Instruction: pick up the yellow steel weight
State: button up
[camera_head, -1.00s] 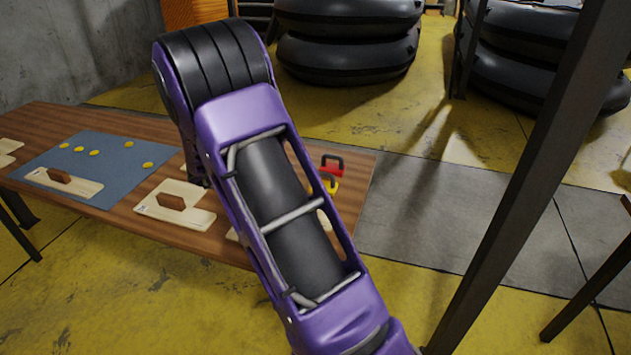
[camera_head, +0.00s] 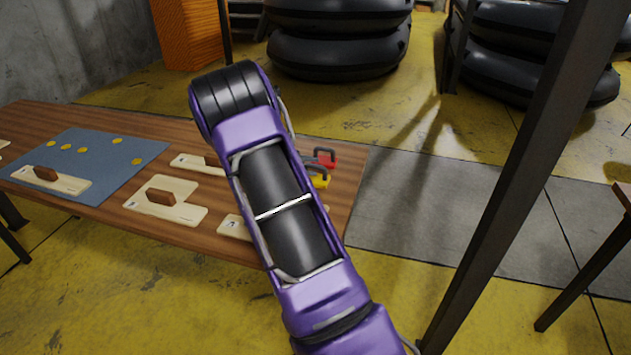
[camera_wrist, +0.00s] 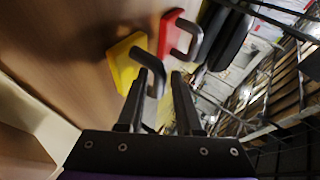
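The yellow steel weight (camera_head: 320,182) stands near the right end of the wooden table, partly hidden by my arm. In the wrist view the yellow weight (camera_wrist: 124,62) has a dark loop handle pointing toward my gripper (camera_wrist: 156,82). My gripper's two dark fingers are apart, with part of the handle showing in the gap between them. I cannot tell whether the handle is truly between the fingertips or just beyond them. In the head view the gripper is mostly hidden behind my purple arm.
A red weight (camera_head: 328,160) with a similar handle stands close beside the yellow one; the wrist view also shows it (camera_wrist: 167,34). Pale wooden boards (camera_head: 178,210) and a blue mat (camera_head: 120,150) lie leftward on the table (camera_head: 350,185). A dark post (camera_head: 500,190) rises at right.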

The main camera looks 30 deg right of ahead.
jog(key=shift+w+d+f, duration=0.15)
jog(key=shift+d+f, duration=0.15)
jog(key=shift+d, duration=0.25)
grip_shut()
jog(key=shift+r, duration=0.1)
dwell(0.9)
